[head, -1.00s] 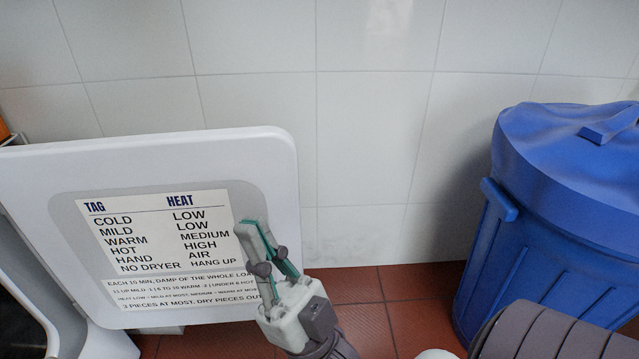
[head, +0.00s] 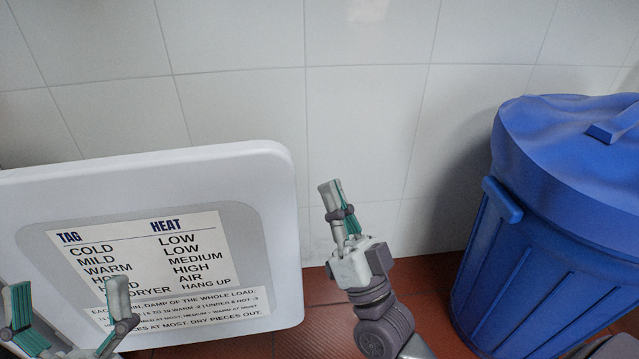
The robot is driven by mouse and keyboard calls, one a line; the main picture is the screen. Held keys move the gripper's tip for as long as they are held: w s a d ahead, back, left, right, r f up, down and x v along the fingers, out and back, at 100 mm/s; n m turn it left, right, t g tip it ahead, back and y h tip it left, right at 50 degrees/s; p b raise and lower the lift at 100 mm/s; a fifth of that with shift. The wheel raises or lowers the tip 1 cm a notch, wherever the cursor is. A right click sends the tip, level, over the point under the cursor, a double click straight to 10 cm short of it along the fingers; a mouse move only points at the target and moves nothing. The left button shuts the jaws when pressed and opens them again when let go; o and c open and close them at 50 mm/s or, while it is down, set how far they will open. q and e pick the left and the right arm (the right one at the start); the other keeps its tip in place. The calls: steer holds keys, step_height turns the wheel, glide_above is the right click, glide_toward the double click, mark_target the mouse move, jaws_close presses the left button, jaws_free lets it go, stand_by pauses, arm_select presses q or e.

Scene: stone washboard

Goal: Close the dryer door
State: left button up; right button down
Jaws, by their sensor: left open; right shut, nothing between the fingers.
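The dryer door (head: 279,230) is a white panel standing open at the left, with its inner face and a printed tag-and-heat label (head: 190,245) towards me. The dryer body is not clearly in view now. My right gripper (head: 330,190) is shut and empty, just beyond the door's right edge, with a small gap between them in the picture. My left gripper (head: 68,298) is open and empty at the lower left, in front of the door, and covers part of the label. I cannot tell whether it touches the door.
A blue lidded bin (head: 545,220) stands at the right on the red tiled floor (head: 430,290). A white tiled wall (head: 380,90) closes off the back. Some floor between the door and the bin is free.

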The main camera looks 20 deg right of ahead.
arm_select(q)
steer(key=w+f+g+y+p, duration=0.35)
steer(key=w+f+g, duration=0.25)
steer(key=f+g, duration=0.45)
arm_select(e)
steer(key=w+d+f+m+g+y+p, duration=0.3)
steer(key=w+d+f+g+y, duration=0.35)
steer(key=w+f+g, duration=0.55)
steer(key=s+d+r+g+y+p, duration=0.1)
steer(key=s+r+g+y+p, duration=0.1)
steer(key=s+r+g+y, duration=0.4)
steer(key=w+d+x, duration=0.1)
steer(key=x, duration=0.9)
arm_select(q)
steer(key=s+a+f+g+y, duration=0.2)
steer(key=s+a+f+g, duration=0.2)
steer(key=s+f+g, duration=0.4)
step_height(320, 180, down, 6)
steer(key=shift+s+r+n+y+b, duration=0.15)
steer(key=shift+s+n+y+b, duration=0.2)
steer(key=shift+b, duration=0.1)
arm_select(e)
steer(key=shift+n+t+h, duration=0.25)
steer(key=shift+n+t, duration=0.05)
steer(key=shift+t, duration=0.1)
steer(key=s, duration=0.1)
steer(key=s+a, duration=0.1)
steer(key=s, duration=0.2)
steer(key=shift+a+r, duration=0.15)
steer(key=shift+r, duration=0.25)
